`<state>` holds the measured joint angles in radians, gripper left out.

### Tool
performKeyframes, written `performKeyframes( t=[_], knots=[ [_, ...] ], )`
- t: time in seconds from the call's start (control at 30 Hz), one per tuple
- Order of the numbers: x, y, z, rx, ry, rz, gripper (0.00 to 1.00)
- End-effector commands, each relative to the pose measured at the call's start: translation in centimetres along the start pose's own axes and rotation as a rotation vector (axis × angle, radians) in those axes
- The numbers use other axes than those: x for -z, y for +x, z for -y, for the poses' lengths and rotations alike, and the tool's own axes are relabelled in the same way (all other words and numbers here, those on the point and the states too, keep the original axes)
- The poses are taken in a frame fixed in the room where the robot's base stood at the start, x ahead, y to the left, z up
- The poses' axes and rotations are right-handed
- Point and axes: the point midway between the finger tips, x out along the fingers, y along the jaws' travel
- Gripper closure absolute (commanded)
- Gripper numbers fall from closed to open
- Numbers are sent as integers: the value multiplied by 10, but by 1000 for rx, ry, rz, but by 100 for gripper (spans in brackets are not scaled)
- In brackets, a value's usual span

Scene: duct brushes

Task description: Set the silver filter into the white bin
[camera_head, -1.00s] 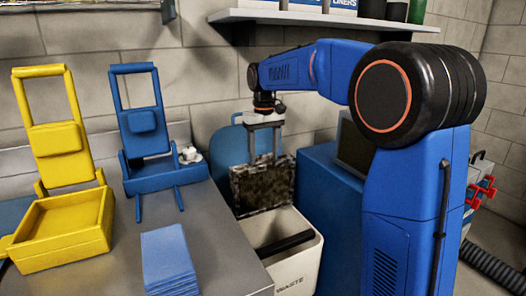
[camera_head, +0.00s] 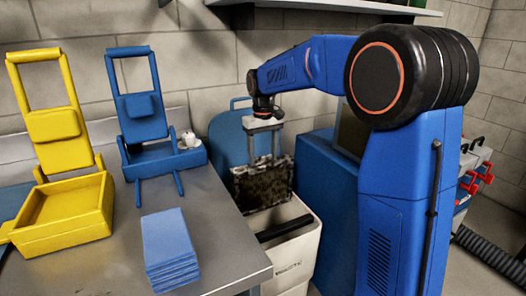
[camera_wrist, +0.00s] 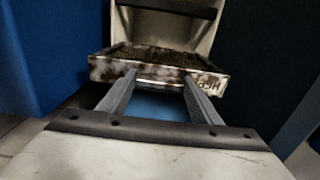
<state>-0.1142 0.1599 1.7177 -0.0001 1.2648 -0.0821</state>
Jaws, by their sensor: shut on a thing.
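The silver filter (camera_head: 262,185) is a flat, square, dirt-mottled panel hanging upright from my gripper (camera_head: 263,157). In the wrist view my gripper (camera_wrist: 160,78) is shut on the near edge of the silver filter (camera_wrist: 150,68), which has dark smudges and some lettering. The white bin (camera_head: 292,262) is marked "WASTE" and stands below the filter. A dark bar-like thing lies in its mouth. The filter is over the back part of the bin's opening; I cannot tell whether its lower edge is inside the rim. The white bin (camera_wrist: 205,38) also shows beyond the filter in the wrist view.
A grey metal table (camera_head: 225,240) stands left of the bin, with a stack of blue cloths (camera_head: 168,245), a yellow tray stand (camera_head: 62,215) and a blue stand (camera_head: 165,158). A blue cabinet (camera_head: 328,210) is close on the bin's right.

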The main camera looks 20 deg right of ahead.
Motion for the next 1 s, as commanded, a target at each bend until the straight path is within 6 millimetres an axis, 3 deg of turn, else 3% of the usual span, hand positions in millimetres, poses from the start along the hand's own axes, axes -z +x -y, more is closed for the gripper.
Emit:
performKeyframes(
  t=[1.0],
  knots=[
    [0, 64, 0, 0, 0, 0, 95]
  ],
)
